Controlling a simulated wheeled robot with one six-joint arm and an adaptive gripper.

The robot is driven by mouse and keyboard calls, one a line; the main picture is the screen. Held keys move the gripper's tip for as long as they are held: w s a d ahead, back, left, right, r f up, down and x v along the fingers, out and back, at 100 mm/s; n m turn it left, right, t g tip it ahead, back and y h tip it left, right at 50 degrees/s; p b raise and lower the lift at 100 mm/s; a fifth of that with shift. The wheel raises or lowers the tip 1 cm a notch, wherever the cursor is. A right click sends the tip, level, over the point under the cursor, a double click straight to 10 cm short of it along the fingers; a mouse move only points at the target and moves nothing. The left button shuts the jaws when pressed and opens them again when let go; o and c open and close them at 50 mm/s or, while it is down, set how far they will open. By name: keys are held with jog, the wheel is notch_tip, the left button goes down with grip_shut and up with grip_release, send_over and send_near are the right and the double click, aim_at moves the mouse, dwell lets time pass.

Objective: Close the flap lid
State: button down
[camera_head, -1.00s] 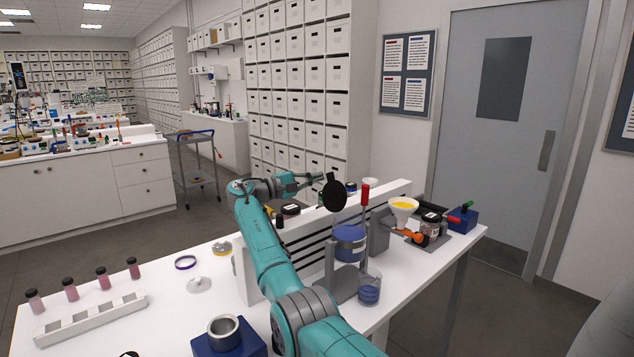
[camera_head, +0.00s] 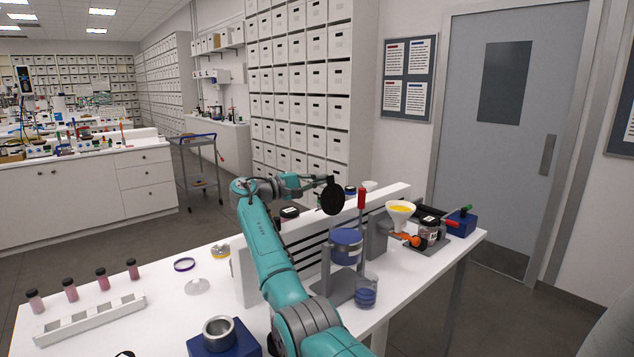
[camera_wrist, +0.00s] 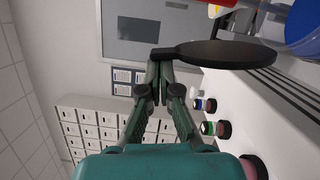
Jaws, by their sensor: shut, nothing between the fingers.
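The flap lid is a thin black round disc (camera_head: 332,197) standing raised, roughly upright, above the blue cup (camera_head: 346,246) on a grey stand. In the wrist view the flap lid (camera_wrist: 225,55) is seen almost edge-on, with a small tab pointing at my fingertips. My gripper (camera_head: 322,181) is at the lid's upper left edge. In the wrist view my gripper (camera_wrist: 160,62) has its fingertips together, empty, right by the tab. I cannot tell whether they touch it. The blue cup (camera_wrist: 303,28) is partly cut off there. The lid's hinge is not clear.
A white slotted panel (camera_head: 246,272) runs behind the stand. Small dark-lidded jars (camera_wrist: 222,130) stand beyond the panel.

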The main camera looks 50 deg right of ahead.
jog(key=shift+s+a+r+m, duration=0.1)
jog(key=shift+s+r+m, duration=0.1)
jog(key=shift+s+m, duration=0.25)
jog(key=shift+s+a+f+m+t+y, duration=0.3)
jog(key=shift+s+a+f+m+t, duration=0.35)
jog(key=shift+s+f+m, duration=1.35)
jog(key=shift+s+a+f+m+t+y, duration=0.4)
jog(key=shift+s+f+m+t, duration=0.5)
jog(key=shift+s+m, duration=2.05)
jog(key=shift+s+a+f+m+t+y, duration=0.2)
jog(key=shift+s+a+f+m+t, duration=0.45)
jog(key=shift+s+f+m, duration=1.35)
jog(key=shift+s+r+m, duration=0.15)
jog(key=shift+r+m, duration=0.25)
jog(key=shift+m, duration=0.3)
